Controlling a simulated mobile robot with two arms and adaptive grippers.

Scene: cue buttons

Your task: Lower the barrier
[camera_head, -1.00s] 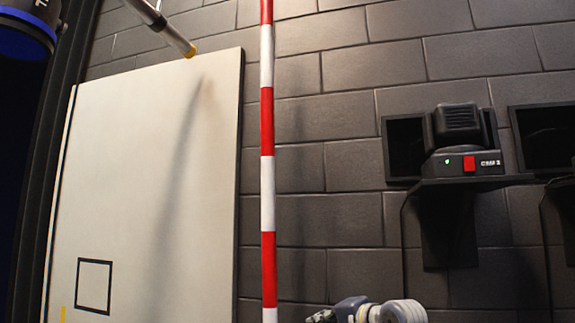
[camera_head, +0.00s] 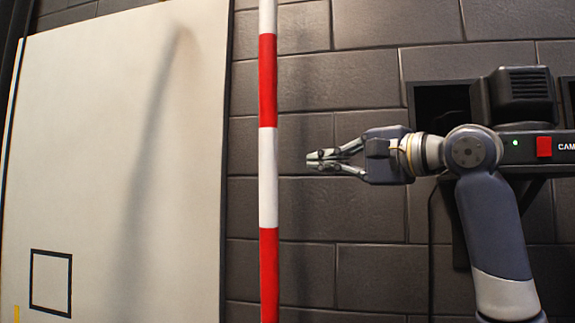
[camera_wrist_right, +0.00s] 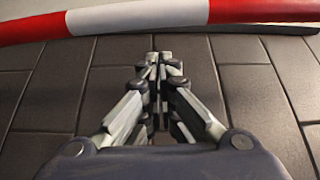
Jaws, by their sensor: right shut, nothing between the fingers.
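The barrier (camera_head: 268,178) is a red and white striped pole standing upright in the head view, left of centre. In the right wrist view the barrier (camera_wrist_right: 136,17) crosses the top of the picture. My right gripper (camera_head: 312,161) points left toward the pole at the height of a white band and appears a short gap from it. Its fingers are together and empty; in the right wrist view the gripper (camera_wrist_right: 160,60) shows its fingertips just below the pole. My left gripper is out of view. The ends of the pole are not visible.
A pale panel (camera_head: 110,150) with a black square outline (camera_head: 51,283) stands on the left. A dark brick wall (camera_head: 350,270) backs everything.

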